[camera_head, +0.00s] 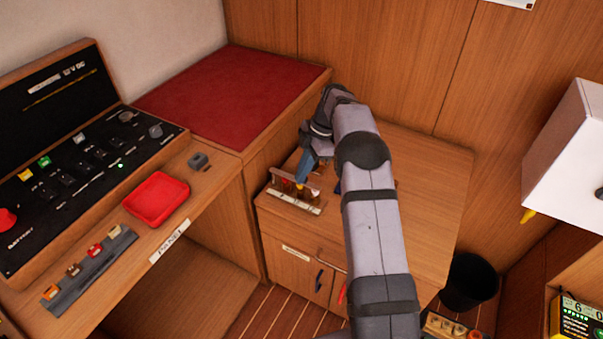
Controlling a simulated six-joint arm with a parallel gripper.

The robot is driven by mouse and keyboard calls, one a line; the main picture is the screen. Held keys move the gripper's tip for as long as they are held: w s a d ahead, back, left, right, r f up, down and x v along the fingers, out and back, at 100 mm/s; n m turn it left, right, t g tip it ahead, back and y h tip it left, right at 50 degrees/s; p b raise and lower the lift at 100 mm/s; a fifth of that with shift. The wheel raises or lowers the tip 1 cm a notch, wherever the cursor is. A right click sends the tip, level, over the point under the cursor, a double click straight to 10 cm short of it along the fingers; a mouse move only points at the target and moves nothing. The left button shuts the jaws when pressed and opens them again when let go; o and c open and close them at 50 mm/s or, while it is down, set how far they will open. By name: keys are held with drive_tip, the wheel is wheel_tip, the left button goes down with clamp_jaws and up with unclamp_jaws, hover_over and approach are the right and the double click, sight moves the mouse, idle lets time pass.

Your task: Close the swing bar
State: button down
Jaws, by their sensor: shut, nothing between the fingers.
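A small wooden rack (275,193) with a pale label strip along its front sits near the front left of a wooden cabinet top (435,180). Small coloured items show in or on the rack. I cannot make out the swing bar as a separate part, nor whether it is open or closed. My gripper (303,183) points down at the rack, its fingertips close above or against it. The fingers are shut with nothing between them. Whether they touch the rack is too small to tell. My arm hides part of the cabinet top behind and right of the rack.
A black switch panel (90,160), a red tray (157,200) and a strip with several small blocks (90,268) are on the left desk. A red cushioned top (230,95) lies behind. A black bin (470,282) stands right of the cabinet. The cabinet top's right side is clear.

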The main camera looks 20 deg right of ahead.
drive_tip(key=p+v, duration=1)
drive_tip(key=shift+w, duration=0.35)
drive_tip(key=shift+a, duration=0.1)
drive_tip(key=s+a+r+m+h, duration=0.1)
drive_tip(key=s+a+r+m, duration=0.2)
drive_tip(key=s+r+m, duration=0.25)
drive_tip(key=s+a+m+h, duration=0.1)
drive_tip(key=s+m, duration=0.5)
drive_tip(key=s, duration=0.8)
drive_tip(key=s+a+f+m+h, duration=0.1)
drive_tip(key=s+m, duration=0.6)
drive_tip(key=s, duration=0.7)
drive_tip(key=a+h, duration=0.1)
drive_tip(key=a, duration=0.1)
drive_tip(key=shift+s+a+f, duration=0.2)
drive_tip(key=shift+a+f, duration=0.05)
drive_tip(key=shift+a, duration=0.15)
drive_tip(key=shift+m, duration=0.25)
